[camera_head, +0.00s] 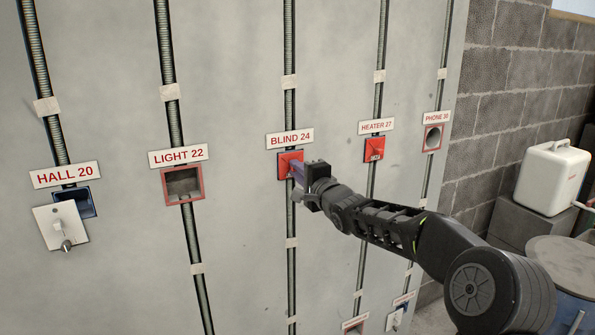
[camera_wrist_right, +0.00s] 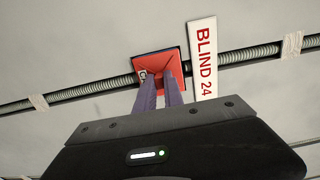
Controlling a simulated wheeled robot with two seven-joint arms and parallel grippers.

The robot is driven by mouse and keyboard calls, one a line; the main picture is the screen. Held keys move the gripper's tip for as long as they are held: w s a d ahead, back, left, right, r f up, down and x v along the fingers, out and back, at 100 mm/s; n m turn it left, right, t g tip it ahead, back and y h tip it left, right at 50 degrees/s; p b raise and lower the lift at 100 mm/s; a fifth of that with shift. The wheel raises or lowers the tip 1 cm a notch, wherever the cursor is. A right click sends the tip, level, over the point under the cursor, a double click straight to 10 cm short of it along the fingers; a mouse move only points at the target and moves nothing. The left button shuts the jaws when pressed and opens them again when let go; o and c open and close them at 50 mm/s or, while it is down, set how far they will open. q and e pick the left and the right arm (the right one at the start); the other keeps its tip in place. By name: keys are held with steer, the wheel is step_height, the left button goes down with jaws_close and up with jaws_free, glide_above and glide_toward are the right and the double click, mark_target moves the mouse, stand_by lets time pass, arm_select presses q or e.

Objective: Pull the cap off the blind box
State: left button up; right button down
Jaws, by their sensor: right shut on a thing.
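The blind box is a square in the wall under the "BLIND 24" label (camera_head: 290,139), and a red cap (camera_head: 284,168) covers it. My right gripper (camera_head: 294,170) reaches it from the right. In the right wrist view the two purple fingers of my right gripper (camera_wrist_right: 159,92) meet the red cap (camera_wrist_right: 172,62) and are shut on its middle part. The cap's plate looks to sit on the box; I cannot tell whether there is a gap behind it. The fingertips hide part of the cap. My left gripper is not in view.
The heater box (camera_head: 374,149) to the right has a red cap. The light box (camera_head: 184,184) and phone box (camera_head: 432,137) are open. A switch plate (camera_head: 61,226) hangs at the hall box. A white canister (camera_head: 552,177) stands on blocks at right.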

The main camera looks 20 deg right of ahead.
steer(key=shift+s, duration=0.15)
steer(key=shift+s, duration=0.25)
steer(key=shift+s, duration=0.5)
stand_by(0.4)
steer(key=shift+s, duration=0.1)
stand_by(0.5)
steer(key=shift+s+d+p, duration=0.1)
steer(key=shift+s+p, duration=0.25)
steer(key=shift+s, duration=2.1)
